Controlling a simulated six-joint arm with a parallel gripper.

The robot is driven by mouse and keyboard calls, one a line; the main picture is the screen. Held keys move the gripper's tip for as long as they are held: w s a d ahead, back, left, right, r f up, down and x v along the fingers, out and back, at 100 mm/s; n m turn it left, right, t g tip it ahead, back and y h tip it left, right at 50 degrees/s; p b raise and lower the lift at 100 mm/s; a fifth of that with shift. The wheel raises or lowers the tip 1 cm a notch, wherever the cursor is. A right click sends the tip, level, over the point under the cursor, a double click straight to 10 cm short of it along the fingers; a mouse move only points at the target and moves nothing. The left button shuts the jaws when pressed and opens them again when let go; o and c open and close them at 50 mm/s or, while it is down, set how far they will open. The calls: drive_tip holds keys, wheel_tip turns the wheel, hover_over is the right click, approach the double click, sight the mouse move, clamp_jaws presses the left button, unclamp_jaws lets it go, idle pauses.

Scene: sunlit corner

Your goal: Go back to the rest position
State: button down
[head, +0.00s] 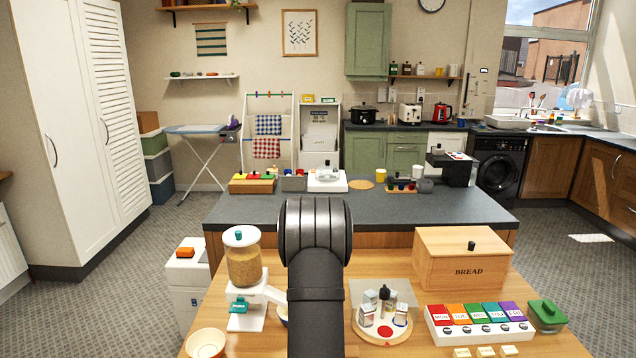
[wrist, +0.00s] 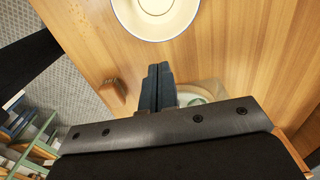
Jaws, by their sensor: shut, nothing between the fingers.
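My gripper (wrist: 157,72) shows in the wrist view with its two dark fingers together and nothing between them. It is above a wooden tabletop (wrist: 235,50). A pale round bowl (wrist: 155,22) lies beyond the fingertips at the top edge of that view, apart from them. In the head view my dark arm rises in the middle, in front of the wooden table (head: 390,275). My gripper cannot be made out in the head view.
On the table stand a grain dispenser (head: 243,265), a cream bowl (head: 206,343), a round tray with small cartons (head: 384,334), a bread box (head: 470,264) and a row of coloured lidded boxes (head: 478,318). A dark-topped counter (head: 240,208) is behind.

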wheel_tip(320, 180, down, 9)
drive_tip(key=shift+d+r, duration=0.1)
drive_tip(key=shift+r, duration=0.1)
drive_tip(key=d, duration=0.5)
drive_tip(key=shift+d+r, duration=0.25)
drive_tip(key=shift+d, duration=0.05)
drive_tip(key=shift+a, duration=0.1)
